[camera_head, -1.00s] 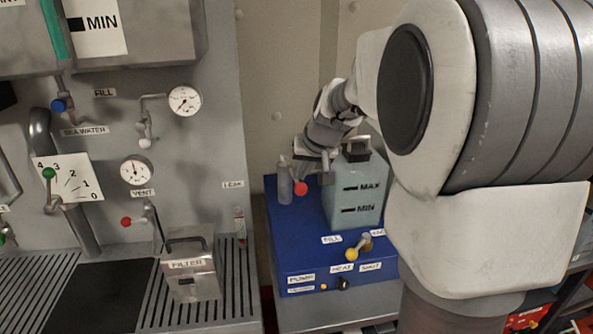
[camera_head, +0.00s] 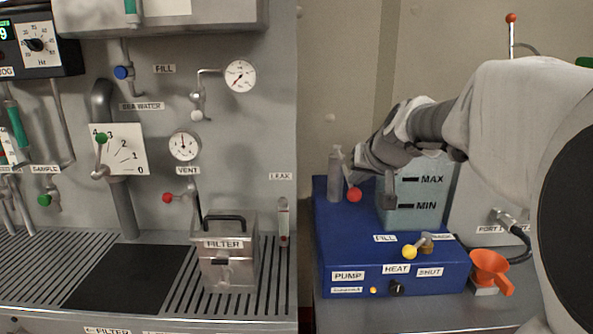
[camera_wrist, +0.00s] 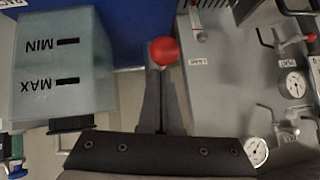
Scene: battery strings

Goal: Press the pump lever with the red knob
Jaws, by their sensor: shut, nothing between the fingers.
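In the wrist view the knob (camera_wrist: 165,52) is right at the tips of my shut, empty gripper (camera_wrist: 160,75). I cannot tell for sure whether they touch. The lever's rod is mostly hidden by the fingers.
A clear bottle (camera_head: 335,180) stands just left of the knob. Another red knob (camera_head: 167,198) belongs to the VENT valve on the left panel. A metal FILTER box (camera_head: 228,262) stands left.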

